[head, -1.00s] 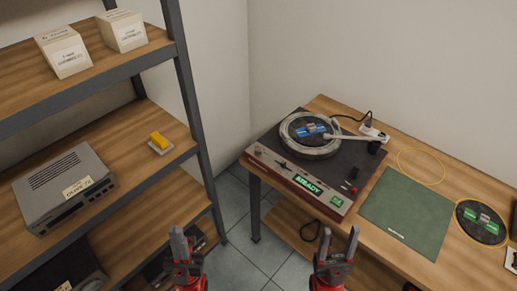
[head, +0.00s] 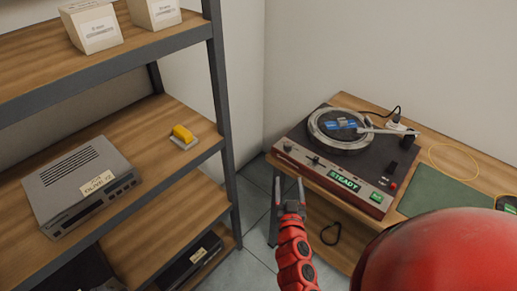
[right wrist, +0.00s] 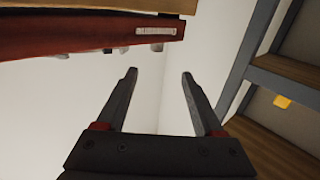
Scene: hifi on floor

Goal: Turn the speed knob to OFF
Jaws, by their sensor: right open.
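The turntable (head: 300,165) sits on the wooden table at the right, with a dark top and red-brown front. A green STEADY display lights its front panel. A small light knob (head: 288,147) and a dark control (head: 315,159) sit along the front edge; I cannot tell which is the speed knob or read its setting. My right gripper (head: 288,182) is open and empty, in front of the turntable's left front corner, apart from it. In the right wrist view the open fingers (right wrist: 158,73) point toward the turntable's red-brown front (right wrist: 90,37), with small controls projecting. My left gripper is not visible.
My red arm hides part of the table.

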